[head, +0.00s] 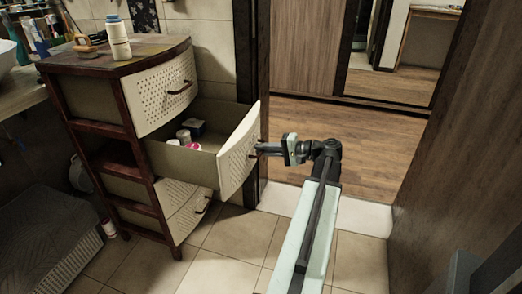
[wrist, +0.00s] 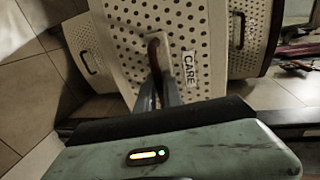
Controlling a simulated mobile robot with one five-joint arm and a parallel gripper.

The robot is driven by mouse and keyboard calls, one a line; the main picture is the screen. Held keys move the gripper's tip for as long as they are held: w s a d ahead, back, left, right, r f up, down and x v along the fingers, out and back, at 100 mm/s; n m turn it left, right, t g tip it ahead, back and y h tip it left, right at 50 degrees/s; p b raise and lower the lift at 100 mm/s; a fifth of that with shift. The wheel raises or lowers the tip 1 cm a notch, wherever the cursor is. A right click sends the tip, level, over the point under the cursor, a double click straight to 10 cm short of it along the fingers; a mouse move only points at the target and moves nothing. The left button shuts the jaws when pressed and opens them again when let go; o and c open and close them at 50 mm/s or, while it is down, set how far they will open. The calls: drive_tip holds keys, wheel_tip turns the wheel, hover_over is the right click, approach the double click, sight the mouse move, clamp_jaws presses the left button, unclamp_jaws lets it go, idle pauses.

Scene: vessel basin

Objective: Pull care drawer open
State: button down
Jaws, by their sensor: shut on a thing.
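The care drawer (head: 238,150) is the middle drawer of a dark wood cabinet, with a cream perforated front. It stands pulled well out, and several small containers (head: 190,133) show inside it. In the wrist view its front (wrist: 125,50) carries a white label reading CARE (wrist: 189,69). My gripper (head: 262,149) is at the drawer front. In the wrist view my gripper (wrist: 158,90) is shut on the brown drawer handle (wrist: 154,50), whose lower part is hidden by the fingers.
The cabinet (head: 120,62) has another drawer above (head: 160,90) and one below (head: 188,215), each with a dark handle. A white bottle (head: 118,38) stands on top. A doorway onto a wooden floor (head: 350,125) lies behind my arm. Tiled floor (head: 225,240) is clear in front.

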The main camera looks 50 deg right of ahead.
drive_tip(key=shift+a+f, duration=0.1)
drive_tip(key=shift+a, duration=0.15)
drive_tip(key=c, duration=1.5)
unclamp_jaws()
drive_tip(key=p+v, duration=0.1)
drive_tip(key=v, duration=0.7)
drive_tip(key=shift+p, duration=0.3)
drive_tip(key=shift+w, duration=0.1)
